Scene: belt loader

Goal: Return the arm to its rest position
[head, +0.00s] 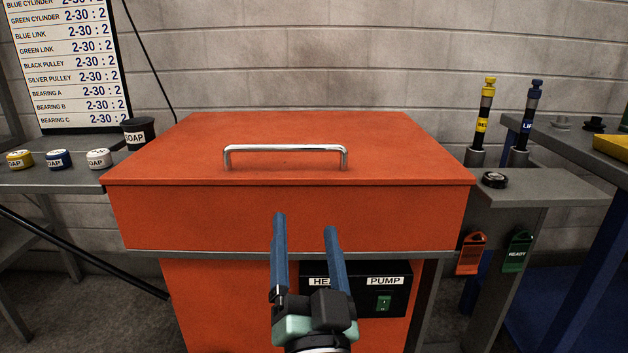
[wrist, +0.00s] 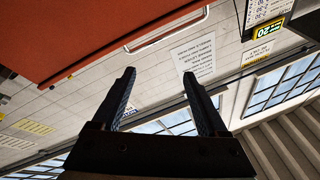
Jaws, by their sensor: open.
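My gripper (head: 305,222) is in the lower middle of the head view, its two blue fingers apart and pointing up. Nothing is between them. It stands in front of an orange-red cabinet with a closed lid (head: 400,165) and a chrome handle (head: 285,149). The fingers appear apart from the lid and handle. In the wrist view my gripper (wrist: 158,78) shows dark, spread fingers with a wall and windows behind. A red surface (wrist: 90,35) with a silver handle (wrist: 168,32) is at the upper left there.
A control box (head: 385,300) labelled PUMP is behind my gripper. Soap tubs (head: 58,159) stand on the left shelf. Right of the cabinet are yellow (head: 485,115) and blue (head: 527,115) capped tools, a grey bench (head: 540,188) and tags (head: 517,251). A sign board (head: 78,65) stands at left.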

